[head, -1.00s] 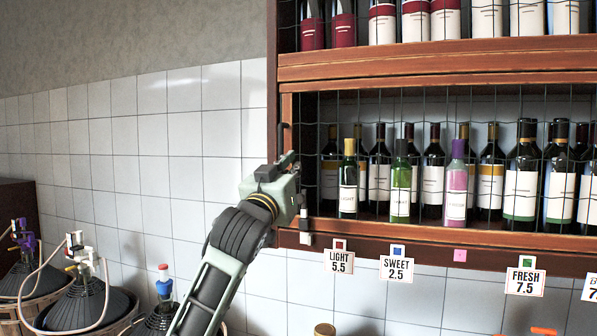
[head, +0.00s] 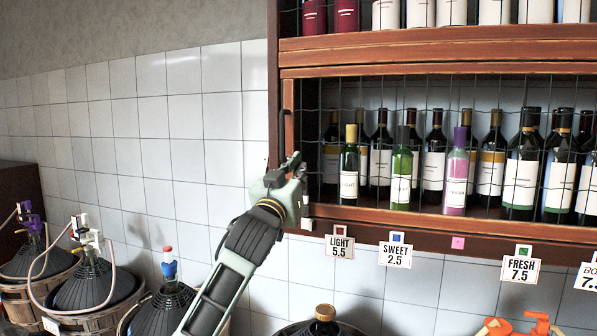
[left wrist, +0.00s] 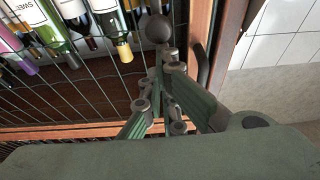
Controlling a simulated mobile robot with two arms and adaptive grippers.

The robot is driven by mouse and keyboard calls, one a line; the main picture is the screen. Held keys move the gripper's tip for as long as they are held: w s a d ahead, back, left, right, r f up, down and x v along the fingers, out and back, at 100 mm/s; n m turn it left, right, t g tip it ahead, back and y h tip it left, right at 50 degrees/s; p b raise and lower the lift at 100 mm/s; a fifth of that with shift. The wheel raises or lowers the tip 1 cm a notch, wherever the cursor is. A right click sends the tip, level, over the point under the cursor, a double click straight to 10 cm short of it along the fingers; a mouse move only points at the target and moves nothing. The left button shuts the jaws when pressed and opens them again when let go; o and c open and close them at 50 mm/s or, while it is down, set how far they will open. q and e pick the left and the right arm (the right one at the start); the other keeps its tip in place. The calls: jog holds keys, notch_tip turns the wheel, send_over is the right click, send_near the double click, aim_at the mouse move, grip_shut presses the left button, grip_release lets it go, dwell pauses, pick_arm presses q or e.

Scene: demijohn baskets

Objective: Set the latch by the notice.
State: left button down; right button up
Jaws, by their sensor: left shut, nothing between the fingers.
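My left gripper (head: 296,161) is at the left frame post of the wire-fronted wine cabinet (head: 420,226). Its fingers are shut and empty, pointing up toward the post. In the left wrist view its fingers (left wrist: 160,75) are in front of the wire mesh, with a dark round knob (left wrist: 158,28) just beyond the tips. A dark curved handle (left wrist: 200,65) is on the wooden post beside them. A small white block (head: 306,224) sits under the cabinet's left corner, just below the gripper. I cannot tell which part is the latch. No clear notice shows. My right gripper is out of view.
Bottles stand behind the mesh. Price cards, LIGHT (head: 340,246), SWEET (head: 396,254) and FRESH (head: 521,269), hang below the shelf. Basketed demijohns (head: 90,270) stand at lower left. An orange object (head: 515,328) is at lower right. The tiled wall (head: 150,150) left of the cabinet is clear.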

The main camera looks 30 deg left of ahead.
pick_arm(q)
notch_tip(320, 180, down, 4)
jog(key=shift+d+r+b, duration=0.1)
jog(key=shift+r+b, duration=0.05)
jog(key=shift+b, duration=1.1)
jog(key=shift+s, duration=0.1)
